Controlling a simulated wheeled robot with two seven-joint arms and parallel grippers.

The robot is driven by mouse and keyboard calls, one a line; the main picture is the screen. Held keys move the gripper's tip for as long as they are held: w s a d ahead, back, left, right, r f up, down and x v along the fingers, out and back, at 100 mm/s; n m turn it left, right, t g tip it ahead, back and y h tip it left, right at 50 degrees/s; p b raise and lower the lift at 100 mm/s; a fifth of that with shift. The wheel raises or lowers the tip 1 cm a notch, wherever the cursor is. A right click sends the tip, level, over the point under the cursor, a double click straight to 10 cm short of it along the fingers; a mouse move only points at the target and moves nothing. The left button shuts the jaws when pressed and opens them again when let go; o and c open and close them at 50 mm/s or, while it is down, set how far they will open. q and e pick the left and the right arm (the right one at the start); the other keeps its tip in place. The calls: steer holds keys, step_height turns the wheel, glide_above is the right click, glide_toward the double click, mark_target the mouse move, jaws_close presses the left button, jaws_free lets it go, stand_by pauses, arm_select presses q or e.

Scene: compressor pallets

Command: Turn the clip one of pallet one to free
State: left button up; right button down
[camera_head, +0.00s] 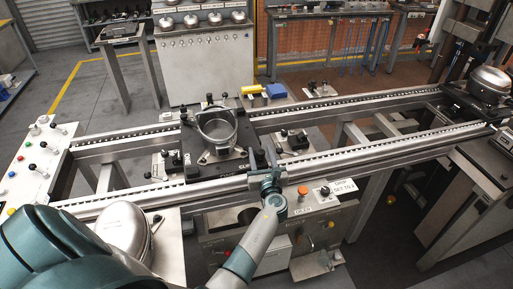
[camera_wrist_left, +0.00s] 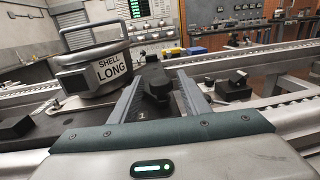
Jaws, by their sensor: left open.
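Pallet one (camera_head: 205,172) is a dark plate on the conveyor rails, with a round metal shell (camera_head: 216,126) standing on it. In the left wrist view the shell carries a "SHELL LONG" label (camera_wrist_left: 114,68). A black clip (camera_wrist_left: 156,84) stands on the pallet corner, near a small "1" mark. My left gripper (camera_head: 265,158) is at the pallet's right front corner. Its fingers (camera_wrist_left: 158,92) are open and apart, with the clip showing between them. Whether they touch the clip cannot be told. My right gripper is out of view.
The conveyor rails (camera_head: 335,108) run to the right toward another pallet with a metal compressor (camera_head: 490,80). A button panel (camera_head: 38,165) stands at the left. A yellow block (camera_head: 251,89) and a blue block (camera_head: 276,91) lie behind the rails. A silver dome (camera_head: 122,228) is at the lower left.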

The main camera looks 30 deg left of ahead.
arm_select(q)
steer(key=shift+w+a, duration=0.1)
steer(key=shift+w, duration=0.05)
steer(key=shift+r, duration=0.1)
jaws_close()
